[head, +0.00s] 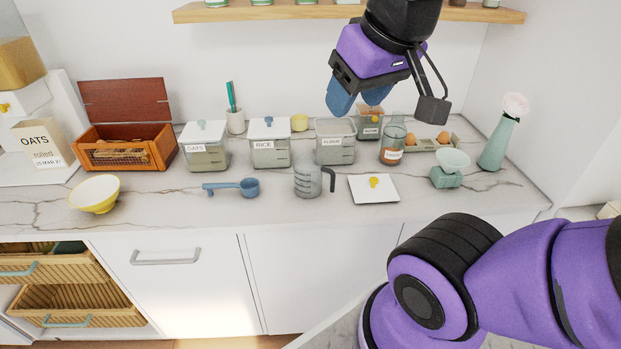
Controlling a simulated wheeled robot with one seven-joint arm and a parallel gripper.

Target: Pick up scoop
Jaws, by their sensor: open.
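A blue scoop (233,187) lies on the marble counter (150,200). Its handle points left and its round bowl is at the right end, below the rice container. My gripper (357,108) is open and empty in the air above the back right of the counter. Its blue fingertips point down, and it is well apart from the scoop, above it and to its right. The scoop is in plain view with nothing in front of it.
A measuring jug (309,181) stands just right of the scoop. Behind it are the oats (205,150), rice (270,152) and flour (335,148) containers. A white lid (373,189) lies farther right. A yellow-and-white bowl (95,194) stands left; a shelf (270,13) runs above.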

